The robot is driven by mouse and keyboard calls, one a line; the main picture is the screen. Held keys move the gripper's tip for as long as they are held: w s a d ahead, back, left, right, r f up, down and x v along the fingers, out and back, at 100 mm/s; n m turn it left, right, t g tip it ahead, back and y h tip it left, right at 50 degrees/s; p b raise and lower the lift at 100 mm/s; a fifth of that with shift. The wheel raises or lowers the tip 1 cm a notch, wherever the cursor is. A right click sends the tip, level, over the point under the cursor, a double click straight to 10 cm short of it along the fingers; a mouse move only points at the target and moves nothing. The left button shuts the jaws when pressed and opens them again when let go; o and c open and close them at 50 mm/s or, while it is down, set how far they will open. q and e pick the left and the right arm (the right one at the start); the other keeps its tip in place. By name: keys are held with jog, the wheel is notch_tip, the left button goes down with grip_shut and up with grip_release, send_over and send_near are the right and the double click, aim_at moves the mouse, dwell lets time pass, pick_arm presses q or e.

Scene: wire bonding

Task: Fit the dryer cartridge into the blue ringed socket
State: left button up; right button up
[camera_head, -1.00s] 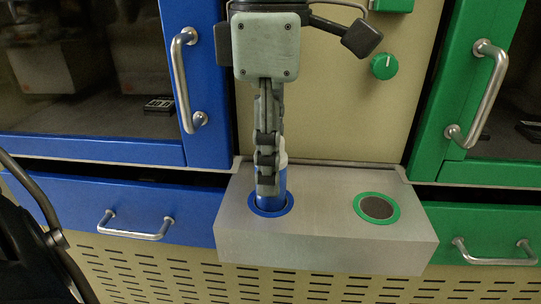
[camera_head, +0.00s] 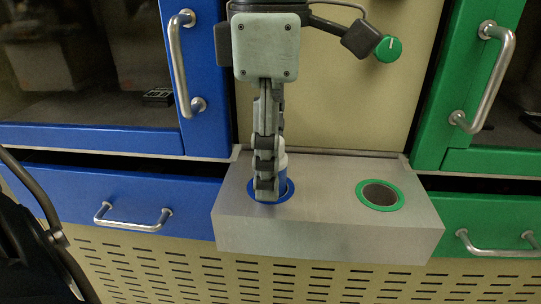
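The dryer cartridge (camera_head: 283,183) has a white upper part and a blue lower part. It stands roughly upright, with its lower end inside the blue ringed socket (camera_head: 289,192) on the left of a grey metal block. My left gripper (camera_head: 266,188) comes down from above with its fingers around the cartridge, seen edge-on. It appears shut on it, and its fingertips are low at the ring. The fingers hide much of the cartridge and part of the ring, so its exact depth is unclear. My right gripper is not in view.
The grey block (camera_head: 325,237) also has an empty green ringed socket (camera_head: 380,195) on the right. Blue doors and a drawer with handles (camera_head: 132,217) are at left, green ones (camera_head: 490,80) at right. A green knob (camera_head: 388,49) is on the beige panel behind.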

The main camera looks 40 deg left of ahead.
pick_arm(q)
jog(key=shift+r, duration=0.1)
notch_tip(320, 180, up, 12)
jog(key=shift+f, duration=0.1)
dwell(0.5)
dwell(0.5)
